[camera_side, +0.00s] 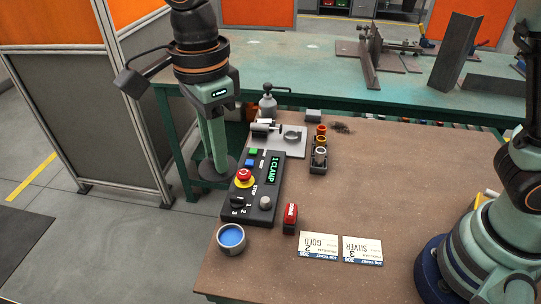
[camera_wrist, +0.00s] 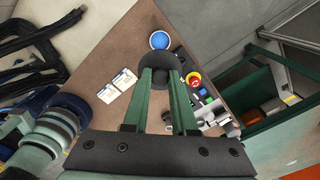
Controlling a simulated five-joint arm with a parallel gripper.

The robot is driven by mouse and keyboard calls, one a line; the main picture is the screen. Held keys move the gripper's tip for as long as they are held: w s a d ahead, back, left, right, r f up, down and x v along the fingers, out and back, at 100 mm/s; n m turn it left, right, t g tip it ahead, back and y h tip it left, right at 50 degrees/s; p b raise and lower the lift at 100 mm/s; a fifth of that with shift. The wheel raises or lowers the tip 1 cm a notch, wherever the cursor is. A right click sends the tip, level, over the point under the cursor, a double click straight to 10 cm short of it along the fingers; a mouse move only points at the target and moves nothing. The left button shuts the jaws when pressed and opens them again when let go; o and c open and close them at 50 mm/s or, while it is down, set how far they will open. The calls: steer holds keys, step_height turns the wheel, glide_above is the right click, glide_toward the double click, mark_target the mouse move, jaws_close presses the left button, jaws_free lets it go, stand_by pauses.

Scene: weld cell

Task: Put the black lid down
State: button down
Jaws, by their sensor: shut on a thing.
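My gripper (camera_side: 215,166) is shut on the black lid (camera_side: 202,172), a flat dark disc at its fingertips. In the side view the lid appears left of the control box, past the table's left edge in the picture. In the wrist view the lid (camera_wrist: 160,60) is between and beyond the two green fingers. A grey round pot (camera_side: 231,243) with blue contents stands open at the table's near left corner. It also shows in the wrist view (camera_wrist: 159,40), just beyond the lid. The lid's height above the table is hard to tell.
A control box (camera_side: 253,196) with a red stop button stands near the lid. A small red block (camera_side: 290,217), two cards (camera_side: 319,246) and a holder with coloured rings (camera_side: 319,154) are on the brown table (camera_side: 380,190). The table's middle is clear.

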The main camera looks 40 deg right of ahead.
steer(key=shift+r, duration=0.45)
steer(key=shift+s+d+r, duration=0.1)
steer(key=shift+s+r, duration=0.05)
steer(key=shift+s, duration=0.05)
steer(key=s+d+f, duration=0.3)
steer(key=s+d, duration=0.1)
steer(key=s, duration=0.2)
step_height(320, 180, down, 20)
steer(key=shift+s+a+r, duration=0.15)
steer(key=shift+r, duration=0.1)
steer(key=shift+f, duration=0.15)
steer(key=c, duration=0.7)
jaws_free()
